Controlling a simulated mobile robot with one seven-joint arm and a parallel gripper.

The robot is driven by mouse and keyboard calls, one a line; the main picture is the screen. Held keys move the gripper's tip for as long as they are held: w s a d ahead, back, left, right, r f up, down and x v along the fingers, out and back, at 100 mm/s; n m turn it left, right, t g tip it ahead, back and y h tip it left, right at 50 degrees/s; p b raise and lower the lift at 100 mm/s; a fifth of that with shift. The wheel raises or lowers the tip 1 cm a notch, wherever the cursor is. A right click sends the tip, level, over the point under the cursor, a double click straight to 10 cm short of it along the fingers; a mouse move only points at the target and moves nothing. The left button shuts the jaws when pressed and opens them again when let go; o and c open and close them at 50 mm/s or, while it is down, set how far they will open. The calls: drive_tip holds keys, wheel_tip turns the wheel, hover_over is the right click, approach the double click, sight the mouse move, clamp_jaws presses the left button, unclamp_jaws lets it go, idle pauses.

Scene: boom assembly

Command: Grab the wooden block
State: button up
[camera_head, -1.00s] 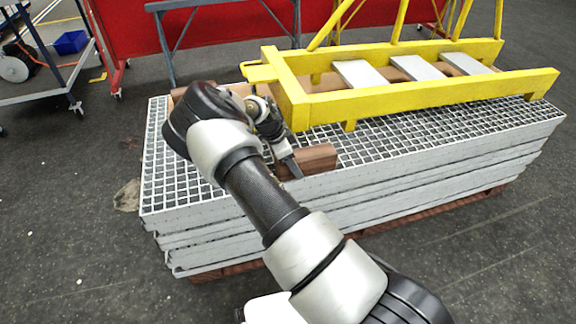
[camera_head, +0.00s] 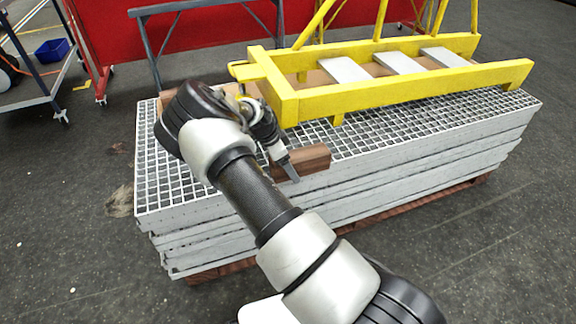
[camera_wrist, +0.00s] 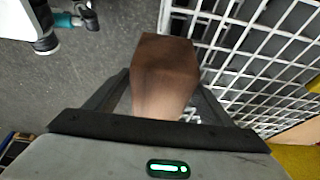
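The wooden block (camera_head: 313,159) is brown and lies at the near edge of the top grating (camera_head: 373,140). In the wrist view the wooden block (camera_wrist: 166,72) stands between the two fingers of my gripper (camera_wrist: 164,80) and runs back toward the palm. The fingertips are very close to its two sides; narrow gaps show nearer the palm, and I cannot tell whether the tips touch. In the head view one finger of my gripper (camera_head: 291,170) passes in front of the block, and my arm hides part of the area to its left.
A yellow ladder-like frame (camera_head: 390,93) with pale plates lies on the stack, just behind the block. A grey trestle and red panels (camera_head: 225,38) stand behind. A cart (camera_head: 40,95) is at the left. Dark floor in front and at right is clear.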

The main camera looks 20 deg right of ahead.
drive_tip(key=p+v, duration=0.3)
drive_tip(key=v, duration=1.4)
drive_tip(key=shift+r+p, duration=0.3)
drive_tip(key=shift+p, duration=0.05)
